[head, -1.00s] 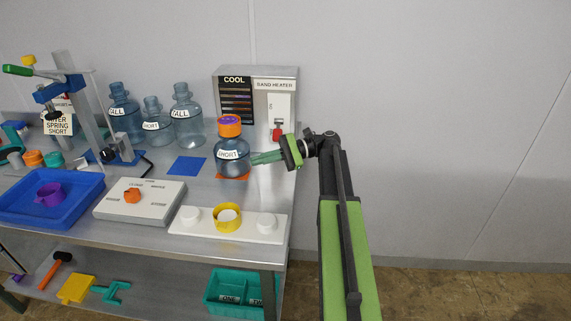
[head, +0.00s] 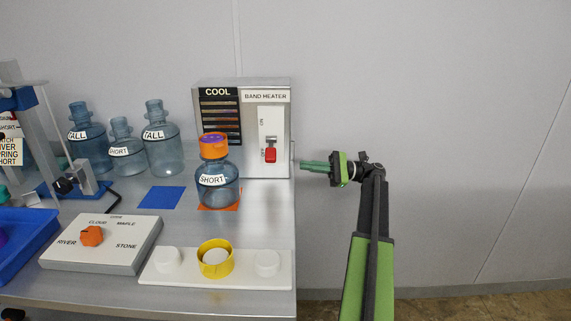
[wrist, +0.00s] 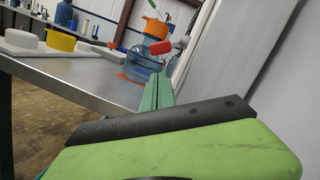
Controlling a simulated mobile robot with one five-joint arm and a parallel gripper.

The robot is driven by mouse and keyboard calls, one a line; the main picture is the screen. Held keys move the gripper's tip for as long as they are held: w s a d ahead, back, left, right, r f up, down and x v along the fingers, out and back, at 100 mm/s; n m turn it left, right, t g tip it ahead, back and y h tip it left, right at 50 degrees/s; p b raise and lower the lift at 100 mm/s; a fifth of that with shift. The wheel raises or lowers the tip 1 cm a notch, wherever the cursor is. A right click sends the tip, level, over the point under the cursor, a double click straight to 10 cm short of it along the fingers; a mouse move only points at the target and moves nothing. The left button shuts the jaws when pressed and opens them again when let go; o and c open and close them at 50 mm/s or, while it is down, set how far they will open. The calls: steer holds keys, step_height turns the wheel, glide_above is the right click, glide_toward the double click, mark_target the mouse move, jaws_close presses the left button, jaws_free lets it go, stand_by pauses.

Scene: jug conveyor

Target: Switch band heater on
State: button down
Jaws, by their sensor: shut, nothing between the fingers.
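The band heater box (head: 222,160) is a grey cabinet at the back right of the table, with a COOL panel (head: 220,120) on its left. Its white switch plate (head: 272,125) carries a lever with a red handle (head: 271,155), which sits low, by the lower label. The red handle also shows in the wrist view (wrist: 160,47), beyond the fingertips. My gripper (head: 302,165) is shut and empty, just right of the box and apart from the handle. Its green fingers (wrist: 157,92) point left towards the box side.
A short jug (head: 218,187) with an orange and purple cap stands on an orange mat in front of the box. Several blue jugs (head: 160,145) stand at the back left. The table's right edge (head: 294,235) lies near my gripper; the space right of it is clear.

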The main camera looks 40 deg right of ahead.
steer(key=p, duration=0.2)
glide_toward(271, 154)
steer(key=w+a+f, duration=0.1)
steer(key=w+a, duration=0.1)
steer(key=w+a+f, duration=0.1)
steer(key=w+a, duration=0.1)
steer(key=shift+w+a+f, duration=0.1)
steer(key=shift+a+f, duration=0.1)
steer(key=shift+f, duration=0.05)
steer(key=shift+w+a, duration=0.3)
steer(key=shift+a, duration=0.2)
steer(key=shift+w, duration=0.1)
